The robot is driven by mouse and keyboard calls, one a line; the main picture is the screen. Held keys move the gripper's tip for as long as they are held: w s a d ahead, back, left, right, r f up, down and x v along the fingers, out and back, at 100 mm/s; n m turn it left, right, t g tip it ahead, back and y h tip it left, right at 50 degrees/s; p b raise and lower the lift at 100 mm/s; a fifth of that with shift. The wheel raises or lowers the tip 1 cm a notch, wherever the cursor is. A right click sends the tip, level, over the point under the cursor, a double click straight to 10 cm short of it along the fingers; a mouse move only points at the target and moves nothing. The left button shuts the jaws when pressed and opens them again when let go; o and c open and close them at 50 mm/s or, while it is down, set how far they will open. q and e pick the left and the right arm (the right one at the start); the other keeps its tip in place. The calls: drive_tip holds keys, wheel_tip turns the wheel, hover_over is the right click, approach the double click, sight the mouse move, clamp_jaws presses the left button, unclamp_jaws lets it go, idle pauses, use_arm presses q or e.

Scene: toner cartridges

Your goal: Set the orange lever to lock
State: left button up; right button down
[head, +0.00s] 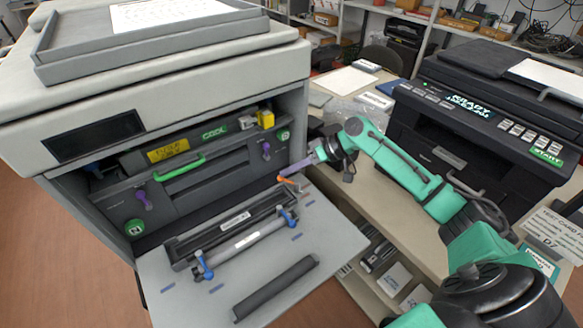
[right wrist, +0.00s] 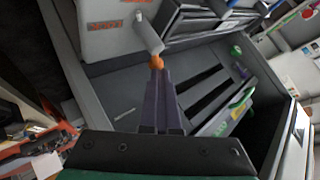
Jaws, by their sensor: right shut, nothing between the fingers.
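The orange lever (head: 288,180) is at the right side of the open printer bay, by the inner edge of the lowered door. In the right wrist view its orange knob (right wrist: 157,62) sits at the end of a pale grey arm. My right gripper (head: 284,176) has its purple fingers shut, with nothing between them. Its fingertips are right at the lever; in the right wrist view the fingertips (right wrist: 157,72) meet or nearly meet the knob, and I cannot tell whether they touch. Orange markings (right wrist: 105,26) on a pale panel near the lever are too blurred to read. My left gripper is not in view.
The lowered door (head: 330,245) holds a dark unit (head: 225,224), a roller with blue end levers (head: 240,240) and a loose dark bar (head: 275,288). Purple levers (head: 143,200) and a green handle (head: 180,168) show in the bay. A black printer (head: 470,140) stands at right.

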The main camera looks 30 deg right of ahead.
drive_tip(key=shift+s+a+r, duration=0.15)
drive_tip(key=shift+a, duration=0.35)
drive_tip(key=shift+n+g+b, duration=0.3)
drive_tip(key=shift+n+g, duration=0.1)
drive_tip(key=shift+n, duration=0.1)
drive_tip(key=shift+s+a+n+g+y, duration=0.1)
drive_tip(key=shift+a+n+g+y, duration=0.15)
drive_tip(key=shift+n+g+y, duration=0.45)
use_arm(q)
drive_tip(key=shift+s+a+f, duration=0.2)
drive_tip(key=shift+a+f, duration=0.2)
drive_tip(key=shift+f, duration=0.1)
use_arm(e)
drive_tip(key=shift+s+g, duration=0.1)
drive_tip(key=shift+g, duration=0.2)
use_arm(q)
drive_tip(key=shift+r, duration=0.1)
use_arm(e)
drive_tip(key=shift+s+a, duration=0.15)
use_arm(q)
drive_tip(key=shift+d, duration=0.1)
use_arm(e)
drive_tip(key=shift+h, duration=0.3)
drive_tip(key=shift+s+d, duration=0.1)
drive_tip(key=shift+d, duration=0.75)
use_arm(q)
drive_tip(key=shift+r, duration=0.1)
use_arm(e)
drive_tip(key=shift+a, duration=0.1)
